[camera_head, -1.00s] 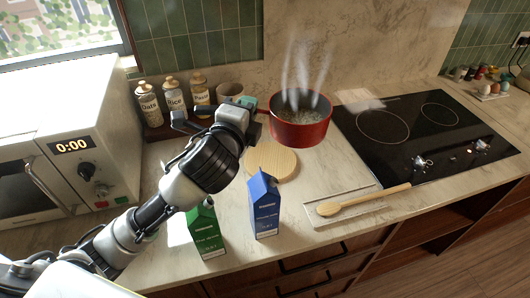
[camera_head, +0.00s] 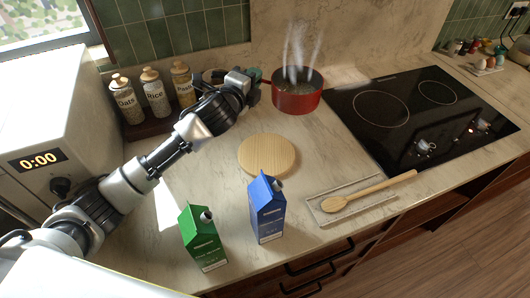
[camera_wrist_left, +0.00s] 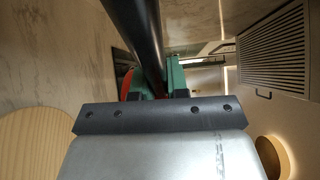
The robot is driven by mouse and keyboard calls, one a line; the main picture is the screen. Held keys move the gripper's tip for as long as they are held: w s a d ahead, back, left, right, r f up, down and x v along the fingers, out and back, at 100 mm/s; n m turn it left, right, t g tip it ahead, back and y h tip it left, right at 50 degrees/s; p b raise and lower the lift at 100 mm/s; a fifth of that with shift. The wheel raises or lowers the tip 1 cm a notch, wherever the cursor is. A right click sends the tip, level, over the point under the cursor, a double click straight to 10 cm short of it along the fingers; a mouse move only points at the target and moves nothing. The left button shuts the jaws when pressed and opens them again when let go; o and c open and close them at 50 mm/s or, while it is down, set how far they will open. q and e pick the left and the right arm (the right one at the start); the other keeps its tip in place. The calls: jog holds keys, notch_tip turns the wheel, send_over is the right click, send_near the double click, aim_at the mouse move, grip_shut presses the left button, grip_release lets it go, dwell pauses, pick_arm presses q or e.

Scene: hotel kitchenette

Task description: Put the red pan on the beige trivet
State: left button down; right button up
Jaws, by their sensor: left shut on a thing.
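The red pan (camera_head: 297,97), steaming and with food inside, is at the back of the counter, between the round trivet and the cooktop. I cannot tell whether its base touches the counter. My left gripper (camera_head: 252,82) is shut on the pan's handle, to the left of the pan. In the left wrist view a dark bar, which looks like the handle, crosses the top, with a sliver of red pan (camera_wrist_left: 127,84) beside it. The beige trivet (camera_head: 267,156), a round wooden disc, lies bare on the counter in front of the pan. My right gripper is not in view.
Blue carton (camera_head: 267,208) and green carton (camera_head: 203,238) stand in front of the trivet. A wooden spoon (camera_head: 365,193) lies on a tray to the right. The black cooktop (camera_head: 400,115) is at right; jars (camera_head: 155,92) and the microwave (camera_head: 45,130) are at left.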

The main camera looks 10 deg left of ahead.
pick_arm(q)
jog(key=shift+a+f, duration=0.1)
jog(key=shift+a, duration=0.05)
jog(key=s+a+f, duration=0.1)
jog(key=s+f, duration=0.2)
jog(key=s+a+f+p, duration=0.1)
jog(key=s+a+f, duration=0.1)
jog(key=s+f, duration=0.1)
jog(key=s+a+f+p, duration=0.1)
jog(key=s+a+f, duration=0.1)
jog(key=s+f, duration=0.2)
jog(key=shift+a+f, duration=0.1)
jog(key=shift+f, duration=0.2)
jog(key=shift+f, duration=0.2)
jog(key=c, duration=1.3)
grip_release()
jog(key=shift+c, duration=0.2)
jog(key=shift+o, duration=1.1)
jog(key=shift+s, duration=0.1)
